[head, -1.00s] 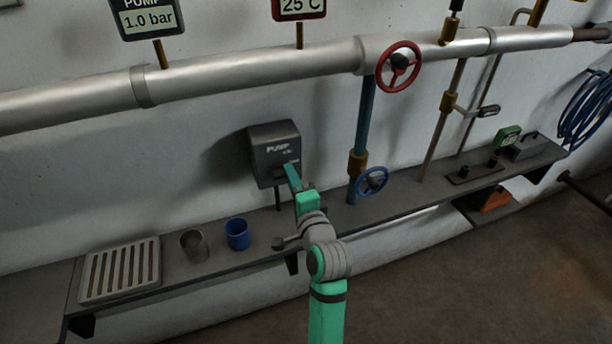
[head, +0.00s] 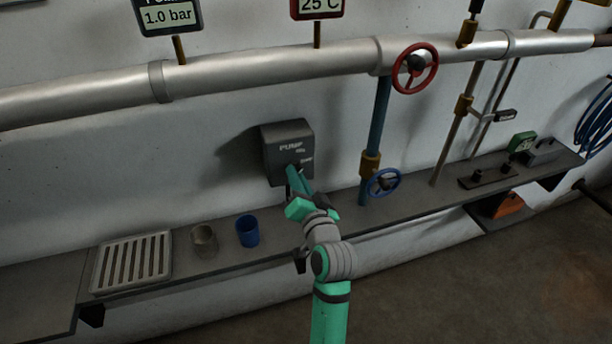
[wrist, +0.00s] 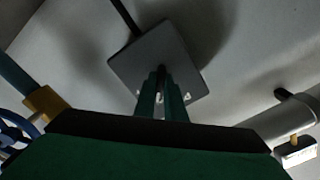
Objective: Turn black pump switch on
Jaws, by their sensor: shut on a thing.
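The dark grey pump switch box (head: 288,140), lettered PUMP, is mounted on the wall above the shelf. My green gripper (head: 293,170) is at the lower front of the box, and the fingers cover the switch there. In the wrist view the box (wrist: 150,55) lies straight ahead, and my gripper's two green fingers (wrist: 161,78) are close together against its face. The gripper is shut on the black pump switch, which is mostly hidden between and behind the fingers. I cannot tell the switch's position.
A blue-wheeled valve (head: 384,183) on a vertical pipe stands just right of the box. A blue cup (head: 247,231), a metal cup (head: 204,241) and a slatted tray (head: 132,262) sit on the shelf to the left. A red handwheel (head: 415,68) is on the pipe above.

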